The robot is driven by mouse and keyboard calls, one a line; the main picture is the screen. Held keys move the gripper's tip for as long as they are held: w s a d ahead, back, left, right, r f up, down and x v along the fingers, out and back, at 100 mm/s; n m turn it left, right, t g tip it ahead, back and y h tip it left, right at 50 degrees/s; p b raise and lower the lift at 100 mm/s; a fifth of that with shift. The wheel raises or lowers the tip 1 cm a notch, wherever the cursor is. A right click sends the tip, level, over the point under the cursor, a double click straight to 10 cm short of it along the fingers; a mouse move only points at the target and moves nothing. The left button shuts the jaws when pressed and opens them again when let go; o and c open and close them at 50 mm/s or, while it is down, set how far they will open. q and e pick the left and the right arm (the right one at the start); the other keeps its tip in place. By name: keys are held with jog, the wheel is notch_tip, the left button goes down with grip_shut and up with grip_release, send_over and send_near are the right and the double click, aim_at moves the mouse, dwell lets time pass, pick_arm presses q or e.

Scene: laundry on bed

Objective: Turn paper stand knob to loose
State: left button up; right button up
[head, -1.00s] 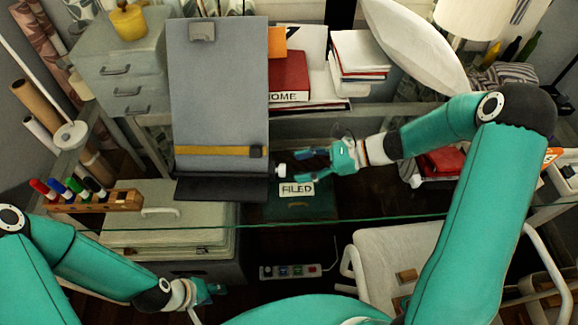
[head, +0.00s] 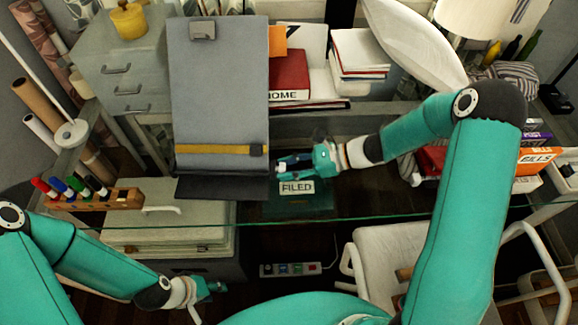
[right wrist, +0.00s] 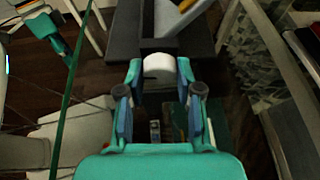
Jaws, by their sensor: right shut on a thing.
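The grey paper stand (head: 218,95) leans back on the glass desk, with a yellow band across its lower part and a dark ledge at its foot. Its white knob (right wrist: 158,68) sticks out of the stand's right side. In the right wrist view it lies between the two fingers of my right gripper (head: 284,165), which is shut on it. In the head view the fingers mostly hide the knob, so its turn cannot be read. My left gripper (head: 207,288) hangs low at the front left, away from the stand; its fingers are too small to judge.
A box labelled FILED (head: 297,188) lies just below my right gripper. A pen rack (head: 95,202) is left of the stand. A red HOME book (head: 289,76) and papers (head: 360,52) stand behind. A white chair (head: 395,255) is in front.

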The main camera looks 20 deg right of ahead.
jog(key=shift+f+n+b, duration=0.25)
jog(key=shift+n+b, duration=0.15)
jog(key=shift+b, duration=1)
grip_shut()
jog(key=shift+r+t, duration=0.1)
jog(key=shift+t, duration=0.3)
jog(key=shift+r, duration=0.15)
jog(key=o, duration=1.1)
grip_release()
jog(key=v, duration=1.2)
